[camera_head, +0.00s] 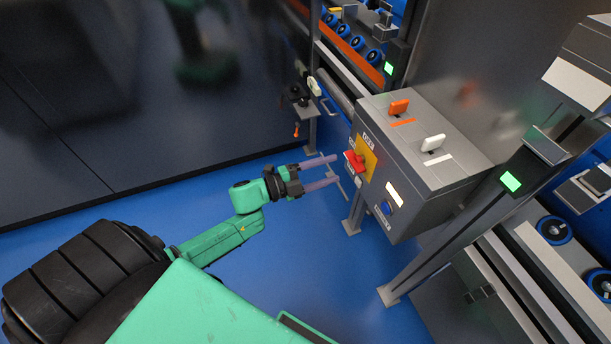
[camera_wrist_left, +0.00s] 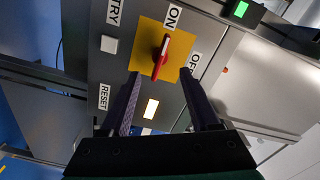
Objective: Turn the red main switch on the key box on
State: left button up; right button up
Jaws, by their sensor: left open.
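The grey key box (camera_head: 440,165) stands on posts right of centre in the head view. On its front is a yellow plate (camera_wrist_left: 146,62) with the red main switch (camera_head: 354,160). In the wrist view the red switch (camera_wrist_left: 161,58) is a narrow handle; its white-marked end points toward the ON label (camera_wrist_left: 173,17), and the OFF label (camera_wrist_left: 194,62) is to its right. My left gripper (camera_head: 335,169) is open in front of the plate; its fingertips (camera_wrist_left: 160,73) are on either side of the switch's line, apparently apart from it. My right gripper is not in view.
An orange handle (camera_head: 399,106) and a white handle (camera_head: 433,142) are on the box top. A lit window (camera_wrist_left: 151,108), a white button (camera_wrist_left: 109,44) and a blue knob (camera_head: 386,207) are on its front. Conveyor frames stand behind and right. Blue floor (camera_head: 290,230) is clear at left.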

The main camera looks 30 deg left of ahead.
pick_arm(q)
jog(key=v, duration=0.7)
jog(key=shift+s+a, duration=0.2)
jog(key=shift+s, duration=0.1)
jog(key=s+a+f+n+g+y+p, duration=0.1)
jog(key=s+a+f+n+y, duration=0.2)
jog(key=f, duration=0.5)
jog(key=s+a+f+n+g+y+p, duration=0.1)
jog(key=a+f+n+y, duration=0.35)
jog(key=f, duration=0.25)
jog(key=s+a+f+n+g+y+p, duration=0.1)
jog(key=s+a+f+n+y, duration=0.2)
jog(key=f, duration=0.5)
jog(key=s+d+f+n+g, duration=0.2)
jog(key=s+f, duration=0.3)
jog(key=s, duration=0.3)
jog(key=s+d+f+n+g+p, duration=0.1)
jog(key=s+d+f+n+g, duration=0.2)
jog(key=s+f, duration=0.3)
jog(key=s+d+f+n+g+y, duration=0.1)
jog(key=s+d+f+n+g, duration=0.1)
jog(key=s, duration=0.8)
notch_tip(320, 180, down, 4)
jog(key=n+g, duration=0.1)
jog(key=g, duration=0.1)
jog(key=shift+s+d+r+g, duration=0.15)
jog(key=shift+s+d+g, duration=0.15)
jog(key=shift+g, duration=0.1)
jog(key=shift+w, duration=0.15)
